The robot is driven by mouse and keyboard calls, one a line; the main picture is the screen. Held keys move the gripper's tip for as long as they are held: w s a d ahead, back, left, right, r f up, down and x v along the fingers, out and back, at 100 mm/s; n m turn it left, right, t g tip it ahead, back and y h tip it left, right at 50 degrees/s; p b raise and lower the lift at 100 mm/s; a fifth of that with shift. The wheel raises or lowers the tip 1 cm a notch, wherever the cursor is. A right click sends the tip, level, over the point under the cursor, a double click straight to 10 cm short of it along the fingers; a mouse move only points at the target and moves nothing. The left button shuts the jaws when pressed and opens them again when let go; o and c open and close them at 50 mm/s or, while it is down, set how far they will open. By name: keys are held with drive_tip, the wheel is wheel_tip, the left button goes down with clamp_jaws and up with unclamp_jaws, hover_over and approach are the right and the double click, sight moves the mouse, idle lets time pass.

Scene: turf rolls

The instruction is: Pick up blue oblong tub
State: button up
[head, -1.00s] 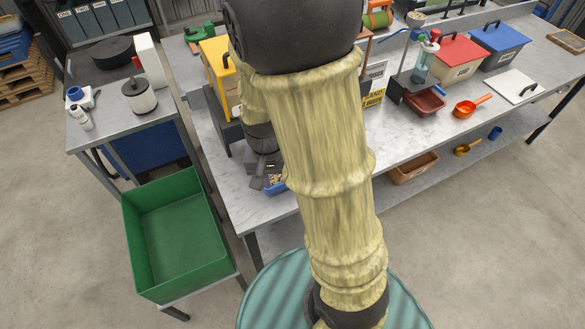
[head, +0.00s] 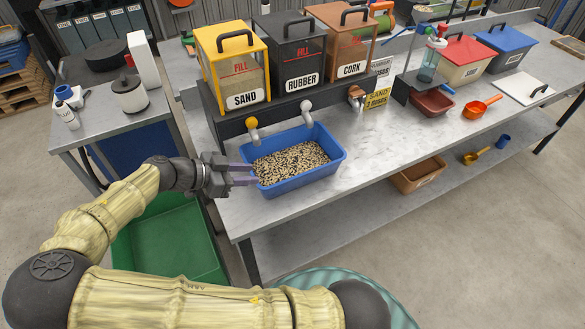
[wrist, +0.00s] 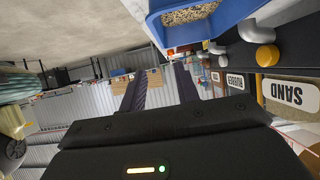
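The blue oblong tub (head: 300,182) sits upright on the metal bench in front of the dispensers, filled with speckled granules (head: 289,163). In the wrist view, part of the tub (wrist: 225,22) shows at the top, above and right of the fingers, not between them. My gripper (head: 255,174) is at the tub's left end, with its two fingers pointing right toward it. The fingers are apart with nothing between them in the wrist view (wrist: 160,85). In the head view the fingertips overlap the tub's left end; I cannot tell if they touch.
Dispensers labelled sand (head: 234,68), rubber (head: 291,55) and cork (head: 342,45) stand close behind the tub, their spouts near its back rim. A green bin (head: 165,245) is below left. Bench (head: 385,160) right of the tub is clear. A brown tray (head: 432,105) stands farther right.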

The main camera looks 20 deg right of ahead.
drive_tip(key=shift+d, duration=0.1)
drive_tip(key=p, duration=0.2)
approach(306, 173)
drive_tip(key=shift+x, duration=1.05)
drive_tip(key=shift+w+d+f, duration=0.1)
drive_tip(key=shift+d+f, duration=0.15)
drive_tip(key=shift+f, duration=0.1)
drive_tip(key=p+x, duration=0.1)
drive_tip(key=x, duration=0.3)
drive_tip(key=shift+w+d+f, duration=0.1)
drive_tip(key=shift+d+f, duration=0.05)
drive_tip(key=shift+d, duration=0.2)
drive_tip(key=shift+w+d+f, duration=0.1)
drive_tip(key=shift+d+f, duration=0.05)
drive_tip(key=shift+f, duration=0.05)
clamp_jaws()
